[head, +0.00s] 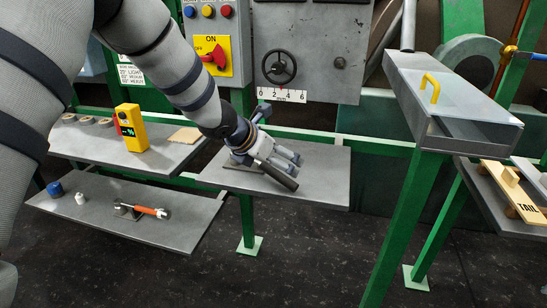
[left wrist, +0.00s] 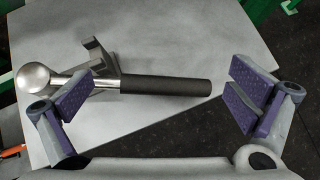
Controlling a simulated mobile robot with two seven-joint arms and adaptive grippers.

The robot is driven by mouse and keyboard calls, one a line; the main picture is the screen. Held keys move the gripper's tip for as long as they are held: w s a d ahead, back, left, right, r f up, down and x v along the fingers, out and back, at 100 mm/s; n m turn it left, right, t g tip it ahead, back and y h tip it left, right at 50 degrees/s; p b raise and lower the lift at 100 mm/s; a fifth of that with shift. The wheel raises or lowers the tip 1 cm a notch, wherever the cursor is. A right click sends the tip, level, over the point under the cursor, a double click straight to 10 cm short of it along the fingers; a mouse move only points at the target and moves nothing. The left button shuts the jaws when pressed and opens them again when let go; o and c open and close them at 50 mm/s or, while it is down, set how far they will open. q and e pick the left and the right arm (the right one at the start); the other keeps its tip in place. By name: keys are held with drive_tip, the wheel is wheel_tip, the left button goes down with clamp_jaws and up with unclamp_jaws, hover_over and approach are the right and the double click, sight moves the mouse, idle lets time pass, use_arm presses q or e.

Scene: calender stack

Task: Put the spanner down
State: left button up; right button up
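A metal tool with a black grip (left wrist: 165,86), a bare shaft and a round silver ball end (left wrist: 33,76) lies at a grey forked piece (left wrist: 102,58) on the middle grey shelf (left wrist: 190,40). I take this tool to be the spanner, but its jaws do not show clearly. Its black grip also shows in the head view (head: 279,176). My left gripper (head: 285,163) is just over it. In the left wrist view its fingers (left wrist: 165,95) are wide apart, with the left finger partly covering the shaft. My right gripper is out of view.
The left shelf holds a yellow device (head: 131,127) and several rings. A lower shelf (head: 110,232) holds an orange-handled tool (head: 150,211), a blue cap (head: 55,189) and a white piece. A control panel (head: 310,60) with a handwheel stands behind. A green-legged housing (head: 455,105) stands right.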

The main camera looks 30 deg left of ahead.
use_arm(q)
drive_tip(key=w+r+p+v, duration=0.1)
drive_tip(key=p+v, duration=0.1)
drive_tip(key=v, duration=1.1)
drive_tip(key=s+f+m+g+y, duration=0.2)
drive_tip(key=s+f+m+g, duration=0.2)
drive_tip(key=s+f+m, duration=0.7)
drive_tip(key=s+f+m+g+y, duration=0.2)
drive_tip(key=s+f+m+g, duration=0.3)
drive_tip(key=s+f, duration=0.7)
drive_tip(key=s+d+f+m+h, duration=0.1)
drive_tip(key=s+d+f+m, duration=0.1)
drive_tip(key=s+m, duration=0.3)
drive_tip(key=s+d+f+m+g+h, duration=0.1)
drive_tip(key=s+d+f+m, duration=0.2)
drive_tip(key=s+f+m, duration=0.2)
drive_tip(key=s+d+f+m+h, duration=0.1)
drive_tip(key=s+d+f+m, duration=0.2)
drive_tip(key=s+m, duration=0.3)
drive_tip(key=shift+s+d+f+m, duration=0.15)
drive_tip(key=shift+s+f+m, duration=0.2)
drive_tip(key=shift+f+m, duration=0.45)
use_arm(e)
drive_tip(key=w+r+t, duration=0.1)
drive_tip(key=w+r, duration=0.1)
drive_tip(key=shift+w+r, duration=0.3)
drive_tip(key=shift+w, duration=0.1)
use_arm(q)
drive_tip(key=shift+r, duration=0.1)
